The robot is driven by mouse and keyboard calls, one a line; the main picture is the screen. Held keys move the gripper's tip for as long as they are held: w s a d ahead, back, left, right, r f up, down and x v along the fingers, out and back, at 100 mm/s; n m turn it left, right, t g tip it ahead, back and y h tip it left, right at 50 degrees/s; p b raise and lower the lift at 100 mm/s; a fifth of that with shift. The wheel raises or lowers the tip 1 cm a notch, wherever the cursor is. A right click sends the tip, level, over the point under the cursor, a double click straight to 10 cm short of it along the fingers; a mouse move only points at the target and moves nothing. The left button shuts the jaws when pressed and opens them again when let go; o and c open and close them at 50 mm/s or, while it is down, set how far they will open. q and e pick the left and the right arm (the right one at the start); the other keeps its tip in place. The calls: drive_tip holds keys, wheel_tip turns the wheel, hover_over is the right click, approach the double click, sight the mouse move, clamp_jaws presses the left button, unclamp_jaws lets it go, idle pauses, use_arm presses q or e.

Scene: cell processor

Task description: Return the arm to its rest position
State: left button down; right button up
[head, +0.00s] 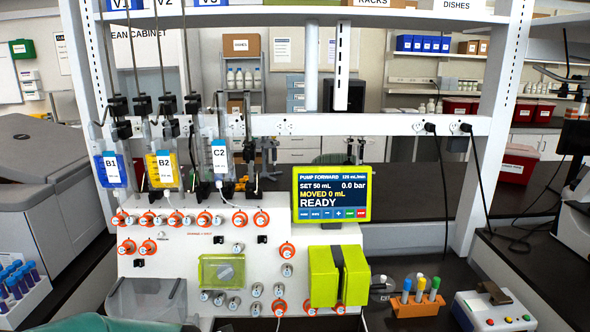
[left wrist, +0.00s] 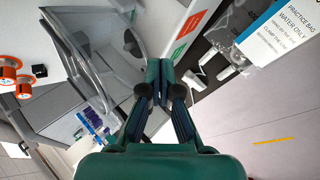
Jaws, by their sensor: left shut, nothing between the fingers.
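My left gripper (left wrist: 159,85) shows in the left wrist view with its dark green fingers together and nothing between them. It hangs in free air in front of the processor, apart from anything I can see. In the head view only a green part, likely of my left arm, shows at the bottom left edge; the fingers are out of that picture. My right gripper is in neither view. The white cell processor (head: 190,262) stands ahead, with bags B1 (head: 112,170), B2 (head: 164,170) and C2 (head: 220,158) hanging above it.
The pump screen (head: 331,192) reads READY. A tube rack (head: 18,292) is at far left. A practice bag (left wrist: 280,32) shows upper right.

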use_arm(q)
drive_tip(key=s+d+f+m, duration=0.1)
drive_tip(key=f+m, duration=0.1)
drive_tip(key=f, duration=0.1)
drive_tip(key=s+d+f+m+h, duration=0.1)
drive_tip(key=s+f+m, duration=0.1)
drive_tip(key=f, duration=0.1)
drive_tip(key=s+f+m, duration=0.2)
drive_tip(key=f+m, duration=0.1)
drive_tip(key=f, duration=0.1)
drive_tip(key=shift+s+d+h, duration=0.2)
drive_tip(key=shift+d+h, duration=0.2)
drive_tip(key=s+d+f+m+g+h, duration=0.2)
drive_tip(key=s+d+f+m, duration=0.1)
drive_tip(key=s, duration=0.5)
drive_tip(key=s+d+f+m+g+h, duration=0.2)
drive_tip(key=s+d+f+m, duration=0.2)
drive_tip(key=s, duration=0.4)
drive_tip(key=s+d+f+m+g+h, duration=0.2)
drive_tip(key=s+d+f+m, duration=0.2)
drive_tip(key=s+m, duration=0.3)
drive_tip(key=shift+s+d+f+b, duration=0.15)
drive_tip(key=shift+s+f+b, duration=0.25)
drive_tip(key=shift+s, duration=0.4)
